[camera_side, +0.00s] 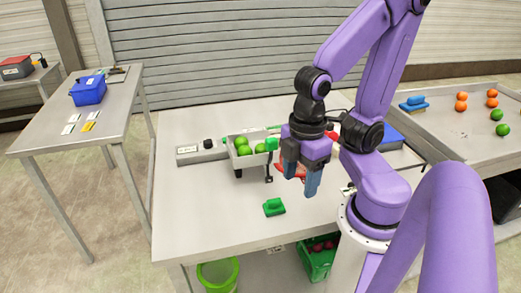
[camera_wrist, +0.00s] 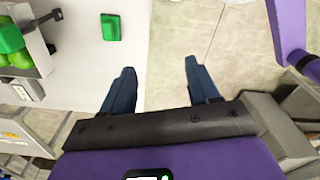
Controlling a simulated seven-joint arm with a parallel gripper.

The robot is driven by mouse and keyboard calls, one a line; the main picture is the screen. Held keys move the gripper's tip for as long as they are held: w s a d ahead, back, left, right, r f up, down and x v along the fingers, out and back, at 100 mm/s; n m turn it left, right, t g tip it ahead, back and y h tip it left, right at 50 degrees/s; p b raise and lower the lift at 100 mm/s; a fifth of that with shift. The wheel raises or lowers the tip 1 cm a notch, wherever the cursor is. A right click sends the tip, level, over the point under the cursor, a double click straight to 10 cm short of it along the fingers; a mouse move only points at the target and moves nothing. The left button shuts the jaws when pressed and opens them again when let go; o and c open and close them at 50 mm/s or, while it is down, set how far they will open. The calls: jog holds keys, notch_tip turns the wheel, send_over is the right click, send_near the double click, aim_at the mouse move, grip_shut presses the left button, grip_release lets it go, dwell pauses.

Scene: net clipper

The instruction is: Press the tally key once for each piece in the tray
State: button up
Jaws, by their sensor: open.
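A light grey tray (camera_side: 250,163) stands on the table with round green pieces (camera_side: 243,150) in it. At least 3 show, but its depth is partly hidden. The tray's edge also shows at the top left of the wrist view (camera_wrist: 38,50). A grey box with a black knob (camera_side: 208,144) and a white label sits left of the tray; I cannot tell for certain that the knob is the tally key. My gripper (camera_side: 301,180) is open and empty, above the table right of the tray. Its two blue fingers are spread apart in the wrist view (camera_wrist: 160,68).
A green block (camera_side: 273,208) lies on the table in front of the tray. Another green part (camera_side: 271,144) is at the tray's right side, by a black bracket. Red-handled things lie partly behind my gripper. The table's front left (camera_side: 200,220) is clear. A side table holds a blue bin (camera_side: 88,91).

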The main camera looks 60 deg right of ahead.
dwell(0.4)
grip_shut()
dwell(1.5)
